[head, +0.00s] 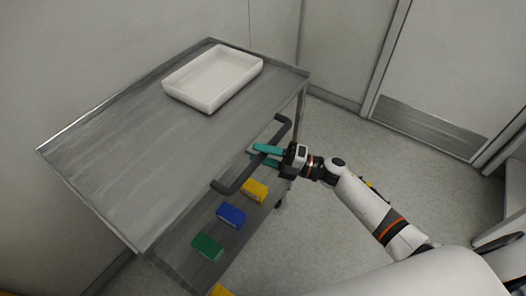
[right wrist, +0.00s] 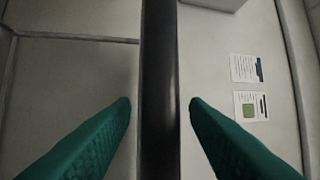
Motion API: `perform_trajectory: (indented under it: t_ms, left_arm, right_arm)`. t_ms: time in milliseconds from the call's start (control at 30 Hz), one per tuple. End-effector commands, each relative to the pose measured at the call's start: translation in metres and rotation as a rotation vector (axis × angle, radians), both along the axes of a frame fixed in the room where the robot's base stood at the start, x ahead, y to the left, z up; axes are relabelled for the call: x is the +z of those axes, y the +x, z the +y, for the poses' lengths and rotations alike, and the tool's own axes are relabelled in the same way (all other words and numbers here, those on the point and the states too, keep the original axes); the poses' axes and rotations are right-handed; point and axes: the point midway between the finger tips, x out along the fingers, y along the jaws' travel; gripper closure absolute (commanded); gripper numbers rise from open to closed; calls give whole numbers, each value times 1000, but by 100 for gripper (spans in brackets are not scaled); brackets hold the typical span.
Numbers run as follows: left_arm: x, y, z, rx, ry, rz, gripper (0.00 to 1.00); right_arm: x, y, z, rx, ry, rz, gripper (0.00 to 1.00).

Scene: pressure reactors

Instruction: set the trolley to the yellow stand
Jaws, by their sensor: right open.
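The trolley (head: 130,140) is a grey metal cart at the left and middle of the head view, with a dark bar handle (head: 236,180) along its near right side. In the right wrist view the dark bar (right wrist: 159,90) runs between the two fingertips, with a gap on both sides. I cannot make out a yellow stand for certain. My left gripper is out of view.
A white tray (head: 190,98) sits on the trolley's top at the back. Yellow (head: 255,190), blue (head: 231,215) and green (head: 208,247) blocks are on the lower level below the handle. A door (head: 440,80) is at the back right. The floor (head: 330,130) right of the trolley is clear.

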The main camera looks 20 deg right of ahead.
Motion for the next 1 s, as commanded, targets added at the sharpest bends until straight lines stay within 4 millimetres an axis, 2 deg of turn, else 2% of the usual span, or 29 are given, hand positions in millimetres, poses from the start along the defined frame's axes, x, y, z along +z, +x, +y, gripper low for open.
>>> perform_trajectory:
  t_ms: [233, 400, 500, 767, 867, 1000]
  left_arm:
    - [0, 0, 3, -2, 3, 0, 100]
    - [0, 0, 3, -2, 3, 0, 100]
    - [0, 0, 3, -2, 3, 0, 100]
    - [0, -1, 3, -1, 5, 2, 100]
    - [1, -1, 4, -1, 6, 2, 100]
    - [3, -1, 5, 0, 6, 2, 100]
  right_arm:
    - [0, 0, 0, 0, 0, 0, 60]
    - [0, 0, 0, 0, 0, 0, 88]
    - [0, 0, 0, 0, 0, 0, 100]
    - [-1, 0, 2, 0, 0, 1, 100]
    - [0, -2, 9, 1, 0, 1, 100]
    - [-1, -7, 30, 6, 1, 1, 100]
